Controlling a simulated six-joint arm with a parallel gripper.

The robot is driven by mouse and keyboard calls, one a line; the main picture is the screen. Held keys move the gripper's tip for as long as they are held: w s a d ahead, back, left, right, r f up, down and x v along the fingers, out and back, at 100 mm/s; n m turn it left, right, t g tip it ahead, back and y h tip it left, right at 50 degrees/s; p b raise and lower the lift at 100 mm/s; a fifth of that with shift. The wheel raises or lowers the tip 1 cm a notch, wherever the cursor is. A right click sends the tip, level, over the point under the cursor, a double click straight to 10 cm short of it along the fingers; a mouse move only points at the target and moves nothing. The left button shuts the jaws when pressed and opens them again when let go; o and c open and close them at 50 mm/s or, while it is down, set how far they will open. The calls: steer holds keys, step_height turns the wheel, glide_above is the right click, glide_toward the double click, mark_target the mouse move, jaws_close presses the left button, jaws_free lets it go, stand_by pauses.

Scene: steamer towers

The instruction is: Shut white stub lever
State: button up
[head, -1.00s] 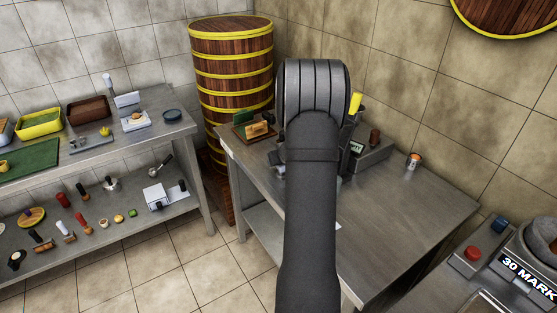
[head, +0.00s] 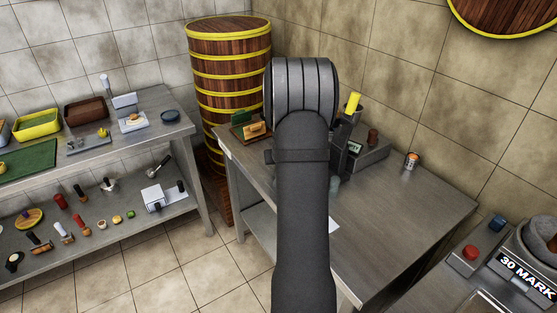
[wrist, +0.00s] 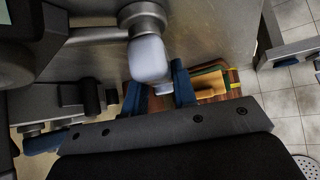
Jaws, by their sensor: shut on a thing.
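In the wrist view the white stub lever (wrist: 147,58) sticks out of a dark grey round fitting (wrist: 143,16). My gripper (wrist: 157,82) has its two blue fingers on either side of the lever's free end, and is shut on it. The exact contact is partly hidden. In the head view my own arm covers the gripper and the lever.
On the steel table (head: 400,215), a grey machine with a small display (head: 355,149) stands right of my arm. A board with a wooden piece (head: 254,129) is at the left. The table's front right is clear.

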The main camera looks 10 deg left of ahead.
steer(key=o, duration=1)
steer(key=v, duration=1.7)
steer(key=shift+s+d+r, duration=0.1)
steer(key=shift+s, duration=0.1)
